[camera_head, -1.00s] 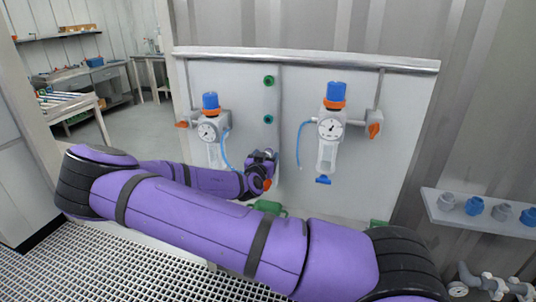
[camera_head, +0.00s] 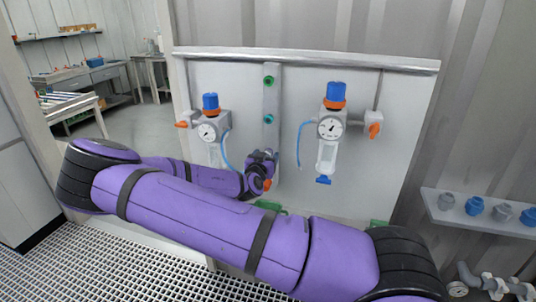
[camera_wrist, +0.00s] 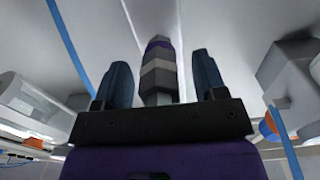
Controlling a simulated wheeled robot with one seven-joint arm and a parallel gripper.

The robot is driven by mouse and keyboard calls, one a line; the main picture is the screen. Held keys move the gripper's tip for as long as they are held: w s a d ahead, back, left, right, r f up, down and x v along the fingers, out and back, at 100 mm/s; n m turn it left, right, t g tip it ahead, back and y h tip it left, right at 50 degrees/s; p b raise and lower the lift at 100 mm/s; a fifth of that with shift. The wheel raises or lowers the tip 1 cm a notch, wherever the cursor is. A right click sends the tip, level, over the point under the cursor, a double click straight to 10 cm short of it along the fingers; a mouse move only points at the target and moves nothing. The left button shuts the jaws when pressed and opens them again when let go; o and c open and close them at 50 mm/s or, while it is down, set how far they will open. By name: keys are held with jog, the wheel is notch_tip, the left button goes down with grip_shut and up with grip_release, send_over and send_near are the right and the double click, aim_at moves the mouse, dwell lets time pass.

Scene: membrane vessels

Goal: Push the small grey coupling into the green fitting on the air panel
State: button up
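The air panel (camera_head: 345,70) stands ahead. My gripper (camera_head: 266,160) is low at this strip, below both fittings, and largely hidden by my own wrist. In the wrist view its two dark fingers (camera_wrist: 161,75) stand apart. A grey stepped piece with a purple band (camera_wrist: 158,72), perhaps the coupling, is between them, with gaps visible on both sides. I cannot tell whether it is seated in anything. No fitting is clear there.
A regulator with a gauge (camera_head: 209,130) is left of the strip, another (camera_head: 331,125) right of it, each with a blue hose close by. A shelf (camera_head: 470,218) at the right holds grey and blue fittings. My arm crosses the foreground.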

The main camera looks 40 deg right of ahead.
grip_shut()
jog(key=shift+v, duration=3)
jog(key=w+a+f+n+t+y, duration=0.1)
jog(key=w+a+n+t+y, duration=0.2)
jog(key=a+n+y, duration=0.2)
jog(key=w+a+f+n+t+y, duration=0.2)
jog(key=a+n+t+y, duration=0.2)
jog(key=a+y, duration=0.3)
jog(key=shift+w+f+n+y, duration=0.25)
jog(key=shift+w+n+y, duration=0.15)
jog(key=shift+n+y, duration=0.5)
jog(key=shift+a, duration=0.15)
